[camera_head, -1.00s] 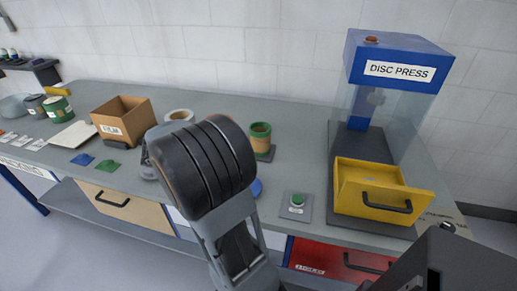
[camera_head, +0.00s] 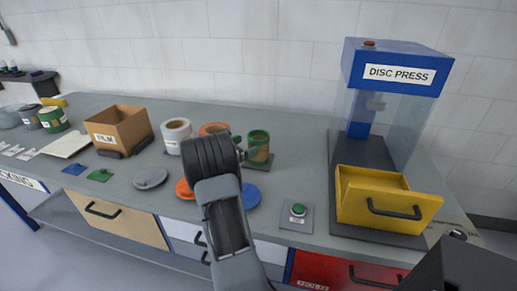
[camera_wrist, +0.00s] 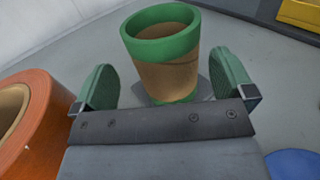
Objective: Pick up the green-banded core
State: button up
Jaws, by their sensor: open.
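The green-banded core (camera_head: 259,141) is a brown tube with green bands at its ends. It stands upright on the grey bench, to the right of the orange roll. In the wrist view the core (camera_wrist: 165,72) stands ahead of my gripper (camera_wrist: 162,68), roughly midway between the two spread green finger pads. Gaps show on both sides of it. My gripper is open and empty. In the head view my wrist hides most of the gripper, and part of a finger shows beside the core.
An orange roll (camera_wrist: 32,120) is close on the left of my gripper. A white roll (camera_head: 176,133) and a cardboard box (camera_head: 118,128) stand farther left. A blue disc (camera_head: 250,196) lies in front. The disc press (camera_head: 398,68) with its yellow drawer (camera_head: 385,205) is on the right.

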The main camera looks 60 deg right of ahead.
aim_at(266, 136)
jog(key=shift+x, duration=2.85)
jog(key=shift+s+r, duration=0.15)
jog(key=shift+c, duration=0.3)
jog(key=c, duration=0.7)
jog(key=shift+o, duration=0.2)
